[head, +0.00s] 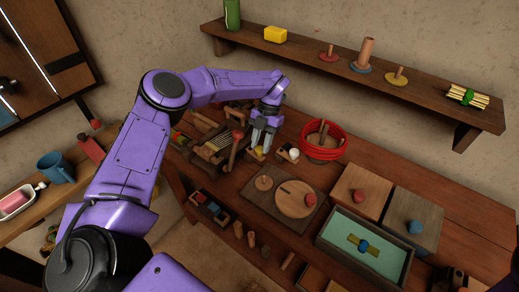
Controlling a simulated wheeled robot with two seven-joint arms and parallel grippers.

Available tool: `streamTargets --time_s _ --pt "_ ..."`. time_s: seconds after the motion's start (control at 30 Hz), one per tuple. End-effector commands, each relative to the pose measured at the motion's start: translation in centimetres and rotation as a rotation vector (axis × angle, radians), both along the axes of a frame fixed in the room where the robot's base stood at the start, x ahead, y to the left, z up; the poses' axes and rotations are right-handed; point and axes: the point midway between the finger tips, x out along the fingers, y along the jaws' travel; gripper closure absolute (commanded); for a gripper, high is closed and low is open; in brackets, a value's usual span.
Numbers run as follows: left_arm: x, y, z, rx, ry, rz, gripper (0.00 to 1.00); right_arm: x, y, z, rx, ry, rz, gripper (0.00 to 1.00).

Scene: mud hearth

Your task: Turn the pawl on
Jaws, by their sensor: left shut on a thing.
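A wooden frame device (217,143) with slats stands at the back of the bench. A lever with a red knob (238,135) rises at its right side. My left gripper (262,143) points down just right of that lever, with its fingers close together. It is shut on a small yellow piece (257,154) low beside the device, which may be the pawl. The fingers partly cover this piece, and I cannot make out its angle.
A small box with a white ball (288,153) and a red ring basket (322,140) stand close right of my left gripper. A board with round discs (295,199) and a teal tray (365,244) lie nearer. A wall shelf (350,72) hangs behind.

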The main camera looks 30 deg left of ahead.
Motion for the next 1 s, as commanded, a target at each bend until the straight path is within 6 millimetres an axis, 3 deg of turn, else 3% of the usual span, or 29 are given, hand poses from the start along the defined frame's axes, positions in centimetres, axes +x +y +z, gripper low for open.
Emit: streamTargets --time_s 0.3,0.83,0.87,0.9,0.93,1.0 --pt "0.5 0.1 -0.1 -0.001 -0.002 0.119 0.95 0.0 0.0 -1.6 0.0 0.0 0.0 0.46" --pt "0.7 0.1 0.1 0.001 -0.003 0.143 0.95 0.0 0.0 -1.7 0.0 0.0 0.0 0.46" --pt "0.7 0.1 0.1 0.001 -0.003 0.143 0.58 0.0 0.0 -1.7 0.0 0.0 0.0 0.46" --pt "0.7 0.1 0.1 0.001 -0.003 0.143 0.45 0.0 0.0 -1.7 0.0 0.0 0.0 0.46" --pt "0.7 0.1 0.1 0.001 -0.002 0.143 0.39 0.0 0.0 -1.7 0.0 0.0 0.0 0.46" --pt "0.6 0.1 0.0 0.001 -0.002 0.143 0.39 0.0 0.0 -1.7 0.0 0.0 0.0 0.46"
